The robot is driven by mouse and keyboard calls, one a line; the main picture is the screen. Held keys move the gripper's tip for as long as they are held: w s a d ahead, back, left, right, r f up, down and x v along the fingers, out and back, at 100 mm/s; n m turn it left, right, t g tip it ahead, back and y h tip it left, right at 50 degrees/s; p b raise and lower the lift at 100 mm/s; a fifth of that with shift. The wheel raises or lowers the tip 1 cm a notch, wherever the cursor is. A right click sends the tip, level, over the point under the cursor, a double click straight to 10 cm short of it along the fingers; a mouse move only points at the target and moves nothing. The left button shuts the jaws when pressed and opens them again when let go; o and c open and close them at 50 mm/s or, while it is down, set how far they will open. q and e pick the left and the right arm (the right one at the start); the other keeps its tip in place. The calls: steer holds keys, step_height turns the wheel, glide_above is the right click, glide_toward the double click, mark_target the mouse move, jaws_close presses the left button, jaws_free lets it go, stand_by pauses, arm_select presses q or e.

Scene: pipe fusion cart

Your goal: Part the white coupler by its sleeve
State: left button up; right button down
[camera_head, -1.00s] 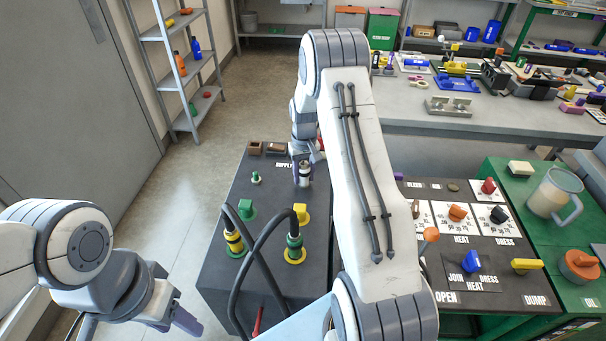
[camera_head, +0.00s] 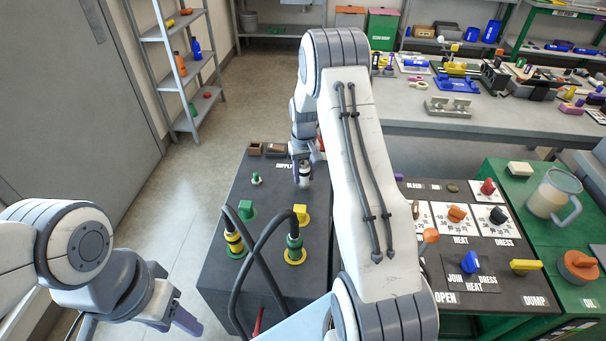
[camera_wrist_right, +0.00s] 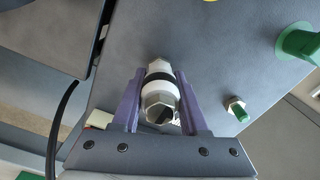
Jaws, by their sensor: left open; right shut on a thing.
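The white coupler (camera_wrist_right: 160,106) stands on the dark cart top, with a white metal hex end, a black band and white rings in the right wrist view. It also shows small in the head view (camera_head: 304,171), partly hidden by the gripper. My right gripper (camera_wrist_right: 163,82) is shut on the coupler, its purple fingers on either side around the banded sleeve part. I cannot tell whether the sleeve is drawn back. My left gripper (camera_head: 183,320) is open and empty at the lower left, well away from the coupler.
Green-based (camera_head: 237,246) and yellow-based (camera_head: 294,252) fittings with looping black hoses stand nearer on the cart. A small green-topped fitting (camera_head: 256,179) is left of the coupler. A panel with knobs (camera_head: 458,213) lies to the right, beyond my right arm.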

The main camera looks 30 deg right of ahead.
mark_target(304, 162)
steer(key=shift+r+p, duration=1.95)
steer(key=shift+r, duration=0.8)
